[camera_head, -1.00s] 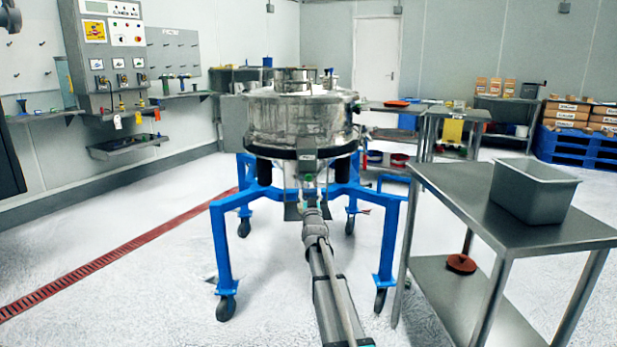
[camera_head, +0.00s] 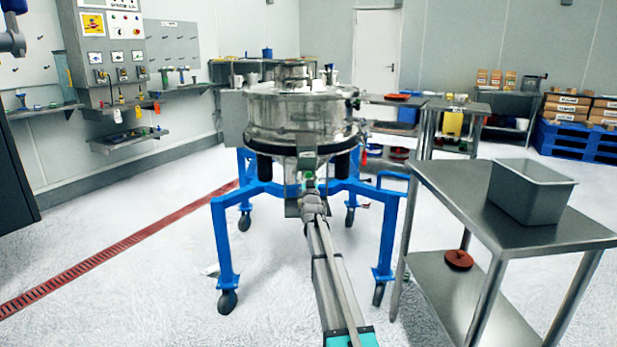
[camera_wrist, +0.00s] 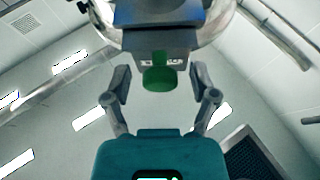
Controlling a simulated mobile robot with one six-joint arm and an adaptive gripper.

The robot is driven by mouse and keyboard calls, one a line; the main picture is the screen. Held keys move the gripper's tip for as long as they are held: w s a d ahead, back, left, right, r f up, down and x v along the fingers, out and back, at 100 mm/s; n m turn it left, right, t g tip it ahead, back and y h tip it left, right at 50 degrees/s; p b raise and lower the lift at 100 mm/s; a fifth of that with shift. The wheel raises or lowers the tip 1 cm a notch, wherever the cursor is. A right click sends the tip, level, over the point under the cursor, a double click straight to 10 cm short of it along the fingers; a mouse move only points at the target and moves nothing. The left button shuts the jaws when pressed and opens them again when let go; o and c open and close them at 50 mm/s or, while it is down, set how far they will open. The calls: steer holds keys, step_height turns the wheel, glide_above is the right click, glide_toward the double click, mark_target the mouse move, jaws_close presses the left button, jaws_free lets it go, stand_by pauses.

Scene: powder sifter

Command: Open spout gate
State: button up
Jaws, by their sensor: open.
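The steel powder sifter (camera_head: 285,118) stands on a blue wheeled frame (camera_head: 222,235) in the middle of the head view. A grey block with a green knob (camera_head: 309,177) shows at its front, below the drum. In the wrist view the green knob (camera_wrist: 158,78) sticks out under a grey block (camera_wrist: 160,42) close in front of me. My gripper (camera_wrist: 159,80) is open, with one finger on each side of the knob and a visible gap at both sides. In the head view my arm hides part of the spout area.
A steel table (camera_head: 440,195) with a grey bin (camera_head: 532,190) stands close on the right; a red-brown disc (camera_head: 458,259) lies on its lower shelf. A control panel (camera_head: 112,50) and shelves line the left wall. The floor at left is clear, with a red drain strip (camera_head: 120,248).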

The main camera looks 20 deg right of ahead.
jaws_close()
steer(key=s, duration=0.1)
steer(key=s+a, duration=0.1)
steer(key=s, duration=0.2)
steer(key=shift+s+a, duration=0.15)
steer(key=shift+a, duration=0.2)
jaws_free()
stand_by(0.5)
